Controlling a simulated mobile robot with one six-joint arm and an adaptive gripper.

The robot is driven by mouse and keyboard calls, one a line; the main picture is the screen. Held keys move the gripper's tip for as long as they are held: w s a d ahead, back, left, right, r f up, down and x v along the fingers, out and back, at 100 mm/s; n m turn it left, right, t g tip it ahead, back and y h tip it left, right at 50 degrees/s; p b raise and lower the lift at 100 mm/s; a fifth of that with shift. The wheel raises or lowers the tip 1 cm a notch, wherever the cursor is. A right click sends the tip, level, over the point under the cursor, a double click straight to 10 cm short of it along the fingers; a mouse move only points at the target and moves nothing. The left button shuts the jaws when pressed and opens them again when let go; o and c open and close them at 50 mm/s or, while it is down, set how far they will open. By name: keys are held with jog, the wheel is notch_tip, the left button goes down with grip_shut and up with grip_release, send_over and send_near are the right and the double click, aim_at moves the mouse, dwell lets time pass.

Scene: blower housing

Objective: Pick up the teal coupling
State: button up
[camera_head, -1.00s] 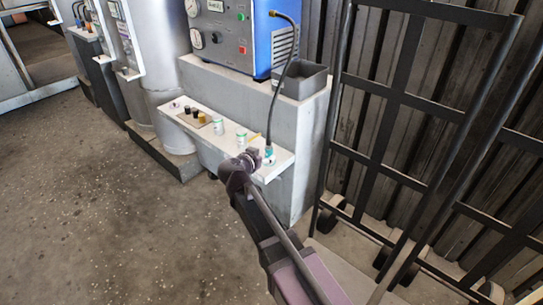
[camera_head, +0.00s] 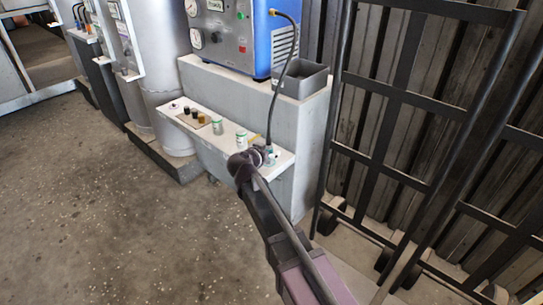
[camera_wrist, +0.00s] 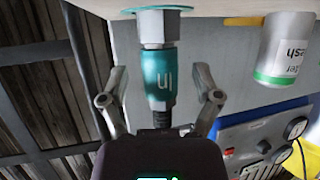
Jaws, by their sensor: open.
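The teal coupling (camera_wrist: 158,75) is upright in line with a silver hex fitting (camera_wrist: 155,28) on a round teal base, with a black hose end at its other side. In the wrist view it lies between the two spread fingers of my gripper (camera_wrist: 160,98), with a visible gap on each side. The gripper is open and holds nothing. In the head view my gripper (camera_head: 262,157) is at the right end of the white shelf (camera_head: 186,122), where the black hose (camera_head: 277,95) comes down. There my gripper and wrist mostly hide the coupling.
White canisters with green labels (camera_head: 241,140) stand left of my gripper on the shelf, and one shows close by in the wrist view (camera_wrist: 282,50). Small dark and yellow pieces sit further left. A grey bin (camera_head: 300,82) and blue machine (camera_head: 262,40) are above. A black rack (camera_head: 410,100) stands right.

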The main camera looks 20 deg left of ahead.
aim_at(268, 142)
grip_shut()
dwell(0.3)
jog(key=shift+r, duration=0.15)
notch_tip(268, 142, up, 2)
jog(key=shift+p, duration=1.15)
jog(key=shift+r+p, duration=0.8)
jog(key=s+d, duration=0.2)
jog(key=s, duration=0.5)
jog(key=s+d+r+p, duration=0.1)
jog(key=s, duration=0.7)
jog(key=shift+s+d, duration=0.3)
jog(key=shift+d, duration=0.1)
jog(key=shift+w, duration=0.1)
